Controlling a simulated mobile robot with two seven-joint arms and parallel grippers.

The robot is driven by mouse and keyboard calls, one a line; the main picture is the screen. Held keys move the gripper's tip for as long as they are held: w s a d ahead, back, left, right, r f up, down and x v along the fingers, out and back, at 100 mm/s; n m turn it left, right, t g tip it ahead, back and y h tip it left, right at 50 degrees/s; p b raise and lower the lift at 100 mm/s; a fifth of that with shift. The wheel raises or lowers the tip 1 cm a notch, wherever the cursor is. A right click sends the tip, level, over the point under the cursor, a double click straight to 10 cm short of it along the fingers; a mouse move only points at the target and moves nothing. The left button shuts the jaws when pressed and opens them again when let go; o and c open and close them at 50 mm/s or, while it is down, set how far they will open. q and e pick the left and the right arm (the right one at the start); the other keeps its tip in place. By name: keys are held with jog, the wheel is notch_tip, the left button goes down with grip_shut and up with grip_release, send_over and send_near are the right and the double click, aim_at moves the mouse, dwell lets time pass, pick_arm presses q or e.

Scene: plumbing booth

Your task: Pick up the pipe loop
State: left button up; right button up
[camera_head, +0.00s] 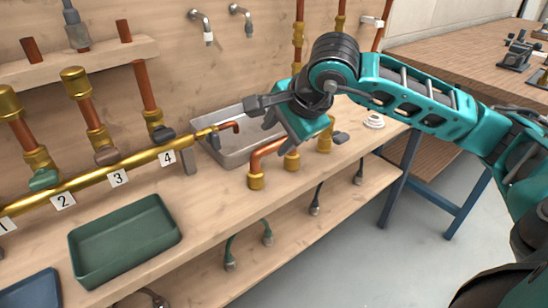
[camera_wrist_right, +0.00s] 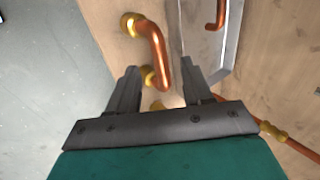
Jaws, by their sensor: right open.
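The pipe loop (camera_head: 266,150) is a bent copper pipe with brass ends, standing on the wooden bench in front of the metal tray. In the right wrist view the pipe loop (camera_wrist_right: 158,48) lies ahead of the fingers, its near part in line with the gap between them. My right gripper (camera_head: 264,110) is above and beside the loop; it also shows in the wrist view (camera_wrist_right: 159,69). It is open, with nothing held. The gripper partly hides the loop's far side in the head view. My left gripper is not in view.
The metal tray (camera_head: 237,154) holds a small copper piece (camera_head: 229,127). Another brass fitting (camera_head: 325,138) stands behind the loop. A green bin (camera_head: 125,262) is at the front left. A brass manifold (camera_head: 90,176) with numbered valves runs along the left. Hoses hang below the bench.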

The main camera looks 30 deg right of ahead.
aim_at(271, 146)
jog(key=x, duration=0.6)
jog(key=shift+w+d+f+b, duration=0.15)
jog(key=shift+d+f+b, duration=0.05)
jog(key=shift+f+b, duration=0.15)
jog(key=shift+r, duration=0.1)
grip_shut()
